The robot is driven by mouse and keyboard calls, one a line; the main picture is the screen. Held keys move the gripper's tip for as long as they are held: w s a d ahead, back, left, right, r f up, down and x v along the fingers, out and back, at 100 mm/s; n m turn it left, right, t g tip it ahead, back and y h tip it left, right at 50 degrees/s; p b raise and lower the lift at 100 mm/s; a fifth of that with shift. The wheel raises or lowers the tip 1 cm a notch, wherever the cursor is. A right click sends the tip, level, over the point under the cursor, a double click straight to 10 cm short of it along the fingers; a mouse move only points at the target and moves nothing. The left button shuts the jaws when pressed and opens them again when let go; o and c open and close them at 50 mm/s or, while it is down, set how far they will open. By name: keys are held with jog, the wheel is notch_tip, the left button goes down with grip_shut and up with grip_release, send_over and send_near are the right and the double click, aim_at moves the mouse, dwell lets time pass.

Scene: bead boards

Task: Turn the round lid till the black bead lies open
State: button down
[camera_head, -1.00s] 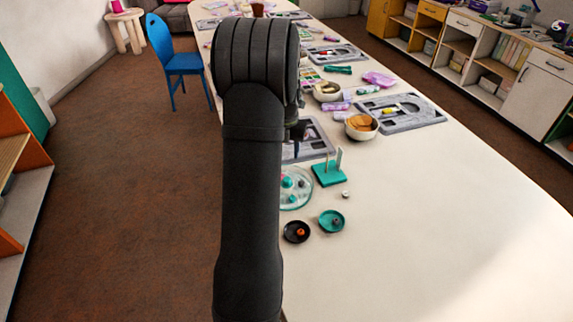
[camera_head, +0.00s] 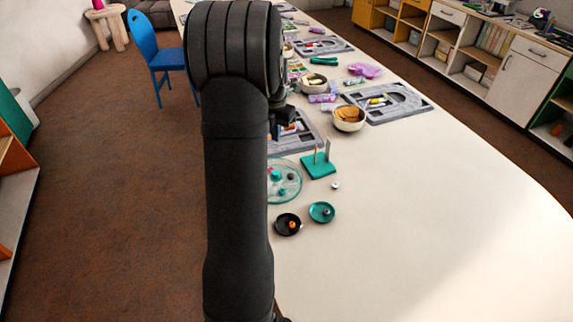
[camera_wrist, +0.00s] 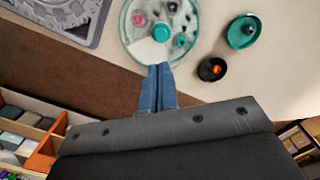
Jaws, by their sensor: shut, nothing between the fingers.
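The round lid (camera_wrist: 134,40) is clear, with a teal knob (camera_wrist: 161,32) at its middle. It lies on the table near the top of the wrist view. In the head view the lid (camera_head: 292,192) is partly hidden behind my arm. Several dark, grey, teal and pinkish shapes show through it, and a pale wedge lies beside the knob. I cannot tell which shape is the black bead or whether it lies open. My gripper (camera_wrist: 158,68) has blue fingers held together, with nothing between them. Its tips appear at the lid's near edge; contact is unclear.
A teal dish (camera_wrist: 243,33) and a black dish with an orange bead (camera_wrist: 212,69) stand right of the lid. A teal peg stand (camera_head: 319,166) and a grey board (camera_head: 298,137) lie beyond it. The table's right side is clear.

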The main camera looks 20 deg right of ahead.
notch_tip(320, 180, down, 4)
jog(key=s+m+t, duration=0.1)
jog(key=m, duration=0.8)
jog(key=n+t+h, duration=0.4)
jog(key=n+t, duration=0.3)
jog(key=n, duration=2.4)
send_near(293, 177)
jog(key=shift+a+f+x, duration=0.1)
jog(key=shift+x, duration=1.3)
jog(key=shift+a+f+x, duration=0.15)
jog(key=shift+x, duration=1.2)
jog(key=shift+s, duration=0.1)
jog(key=shift+w+d+n+y, duration=0.4)
jog(key=shift+d+n+y, duration=0.25)
jog(key=shift+n, duration=0.35)
